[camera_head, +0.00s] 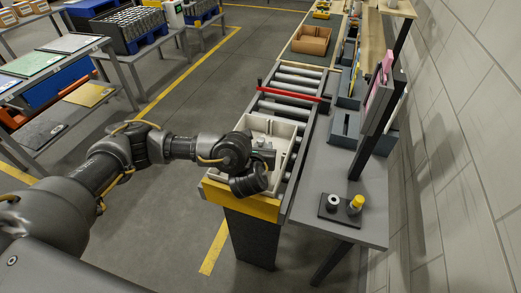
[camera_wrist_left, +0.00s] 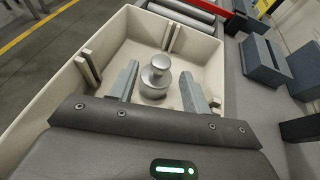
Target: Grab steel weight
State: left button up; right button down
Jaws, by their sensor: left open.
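The steel weight (camera_wrist_left: 156,78) is a shiny, knobbed cylinder standing upright in a cream bin (camera_wrist_left: 105,38). My left gripper (camera_wrist_left: 160,70) is open, with one finger on each side of the weight in the left wrist view. A gap shows between the weight and each finger. In the head view the left gripper (camera_head: 263,155) reaches down into the cream bin (camera_head: 292,128), and I cannot clearly make out the weight behind it. My right gripper is not in view.
The bin sits on a roller conveyor (camera_head: 288,92) with a yellow end (camera_head: 240,199) and a red bar (camera_head: 291,91) across it.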

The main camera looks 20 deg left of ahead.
aim_at(261, 143)
pick_arm(q)
jog(key=b+x, duration=0.1)
jog(key=x, duration=0.2)
jog(key=shift+w+f+b, duration=0.2)
jog(key=shift+w+b, duration=0.15)
jog(key=shift+b, duration=0.05)
jog(key=shift+w, duration=0.35)
jog(key=shift+a, duration=0.1)
grip_shut()
